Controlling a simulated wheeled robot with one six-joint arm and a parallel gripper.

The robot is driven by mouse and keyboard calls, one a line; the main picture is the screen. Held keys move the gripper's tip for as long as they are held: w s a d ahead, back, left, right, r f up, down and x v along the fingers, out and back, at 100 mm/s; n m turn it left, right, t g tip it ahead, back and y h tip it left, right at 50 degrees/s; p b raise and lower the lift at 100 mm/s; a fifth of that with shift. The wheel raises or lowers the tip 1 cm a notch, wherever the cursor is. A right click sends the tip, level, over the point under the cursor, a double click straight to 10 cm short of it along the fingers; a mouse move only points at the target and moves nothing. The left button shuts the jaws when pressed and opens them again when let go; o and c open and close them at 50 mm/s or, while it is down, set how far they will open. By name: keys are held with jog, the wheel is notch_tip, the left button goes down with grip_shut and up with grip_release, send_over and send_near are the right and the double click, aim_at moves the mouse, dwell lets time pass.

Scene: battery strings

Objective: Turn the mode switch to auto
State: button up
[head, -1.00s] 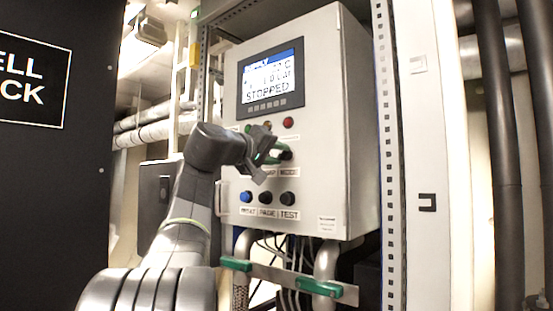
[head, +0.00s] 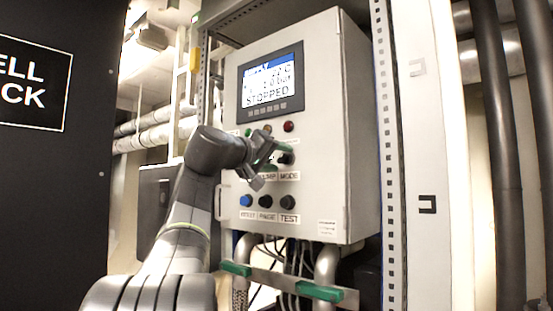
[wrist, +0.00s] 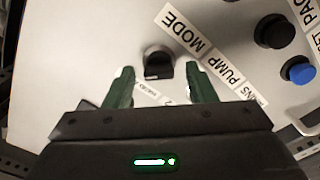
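The mode switch is a black rotary knob (wrist: 158,62) on the pale control box, beside a label reading MODE. It also shows in the head view (head: 286,158), partly behind my gripper. My gripper (wrist: 159,70) is open, with its two green fingers on either side of the knob and gaps showing between. In the head view my gripper (head: 275,157) is close in front of the panel. I cannot tell which setting the knob points to. The small label under the knob is partly hidden by the fingers.
The control box (head: 345,120) has a screen (head: 270,80) reading STOPPED. A red lamp (head: 289,126) is above the switch. A blue button (head: 246,200) and two black ones are below. A dark cabinet stands left.

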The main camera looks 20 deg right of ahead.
jog(key=b+v, duration=0.2)
jog(key=v, duration=1.2)
jog(key=shift+b, duration=0.35)
jog(key=shift+d, duration=0.25)
jog(key=p+x, duration=0.2)
jog(key=x, duration=1.1)
jog(key=shift+w+d+p, duration=0.25)
jog(key=shift+p, duration=0.1)
jog(key=shift+a, duration=0.1)
